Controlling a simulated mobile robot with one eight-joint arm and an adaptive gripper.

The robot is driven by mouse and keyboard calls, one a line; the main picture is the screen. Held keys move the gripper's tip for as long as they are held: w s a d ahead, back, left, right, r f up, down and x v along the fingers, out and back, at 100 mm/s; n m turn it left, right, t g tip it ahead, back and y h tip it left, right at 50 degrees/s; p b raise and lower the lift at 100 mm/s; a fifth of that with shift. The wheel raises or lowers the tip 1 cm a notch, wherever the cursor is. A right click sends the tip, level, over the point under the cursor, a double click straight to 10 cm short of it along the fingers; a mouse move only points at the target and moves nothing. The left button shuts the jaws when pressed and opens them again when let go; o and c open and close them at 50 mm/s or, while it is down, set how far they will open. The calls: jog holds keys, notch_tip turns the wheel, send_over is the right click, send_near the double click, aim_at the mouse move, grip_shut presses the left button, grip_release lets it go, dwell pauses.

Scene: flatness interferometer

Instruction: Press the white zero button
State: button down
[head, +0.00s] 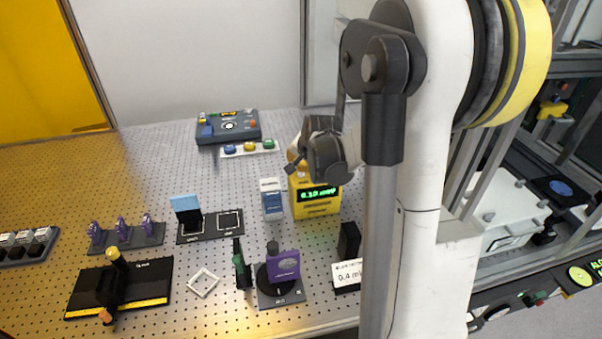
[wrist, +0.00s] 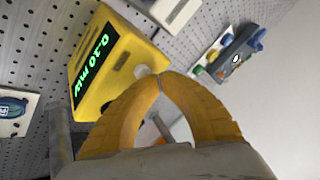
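The yellow meter box (head: 316,210) with a green lit display stands on the pegboard table, and it also shows in the wrist view (wrist: 112,75). A small pale round button (wrist: 142,71) is on the box's top, right beside my fingertips; I take it for the white zero button. In the head view the button is hidden behind my gripper (head: 294,157). My gripper (wrist: 158,76) has its two yellow fingers meeting at the tips, shut with nothing between them. The tips are very close to the button; I cannot tell whether they touch it.
A dark control box (head: 228,127) and a strip with blue, yellow and green buttons (head: 249,148) lie behind the meter. A grey-blue unit (head: 271,199) stands close left of it. A purple-faced device (head: 284,266) and a label card (head: 347,275) stand in front.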

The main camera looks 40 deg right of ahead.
aim_at(299, 173)
jog(key=shift+f+b, duration=0.35)
jog(key=shift+f, duration=0.1)
jog(key=shift+r, duration=0.1)
dwell(0.5)
jog(key=shift+r+p, duration=0.6)
jog(key=shift+r, duration=0.25)
jog(key=shift+r+p, duration=1.85)
jog(key=shift+r, duration=0.7)
